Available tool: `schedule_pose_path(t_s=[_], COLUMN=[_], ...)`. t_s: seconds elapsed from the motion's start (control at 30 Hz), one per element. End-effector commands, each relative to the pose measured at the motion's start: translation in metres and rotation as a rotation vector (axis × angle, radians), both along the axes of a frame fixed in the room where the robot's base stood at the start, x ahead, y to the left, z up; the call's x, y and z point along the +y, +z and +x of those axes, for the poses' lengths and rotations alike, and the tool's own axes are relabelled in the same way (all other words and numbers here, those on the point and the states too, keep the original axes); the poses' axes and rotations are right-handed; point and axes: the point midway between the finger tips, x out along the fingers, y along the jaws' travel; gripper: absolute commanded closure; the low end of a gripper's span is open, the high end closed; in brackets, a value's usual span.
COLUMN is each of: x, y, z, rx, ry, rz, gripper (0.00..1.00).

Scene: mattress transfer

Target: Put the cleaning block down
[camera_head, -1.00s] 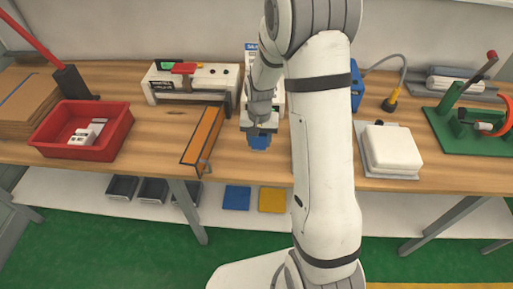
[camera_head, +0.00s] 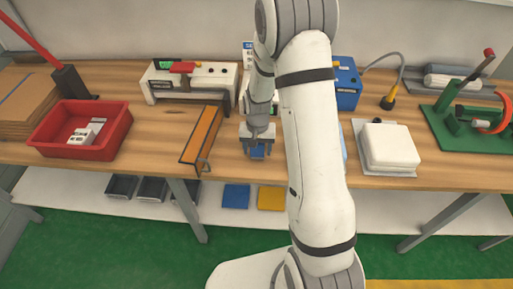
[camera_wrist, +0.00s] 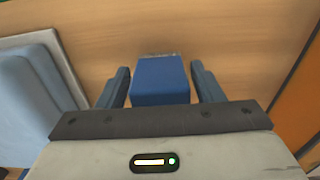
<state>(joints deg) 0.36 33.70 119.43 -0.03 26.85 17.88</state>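The blue cleaning block (camera_head: 257,152) sits on the wooden bench top, low between the fingers of my gripper (camera_head: 258,145). In the wrist view the block (camera_wrist: 160,82) lies between the two dark fingers of my gripper (camera_wrist: 160,85). The fingers stand apart, with a narrow gap showing on each side of the block. My gripper is open around the block and points down at the bench. My arm hides part of the bench right of the block.
An orange strip with dark edges (camera_head: 201,135) lies left of the block, with a red bin (camera_head: 40,138) farther left. A light-blue pad on a grey plate (camera_wrist: 60,55) is on the other side. A white block (camera_head: 390,146) rests farther right.

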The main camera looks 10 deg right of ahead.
Motion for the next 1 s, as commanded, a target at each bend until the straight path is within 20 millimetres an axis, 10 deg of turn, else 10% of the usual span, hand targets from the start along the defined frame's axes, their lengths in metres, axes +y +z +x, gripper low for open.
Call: schedule_pose_path(t_s=[0.47, 1.0], x=[0.001, 0.001], y=[0.011, 0.11], z=[0.001, 0.001], rx=[-0.003, -0.003], ry=[0.001, 0.002], rz=[0.0, 0.0], gripper=[0.33, 0.33])
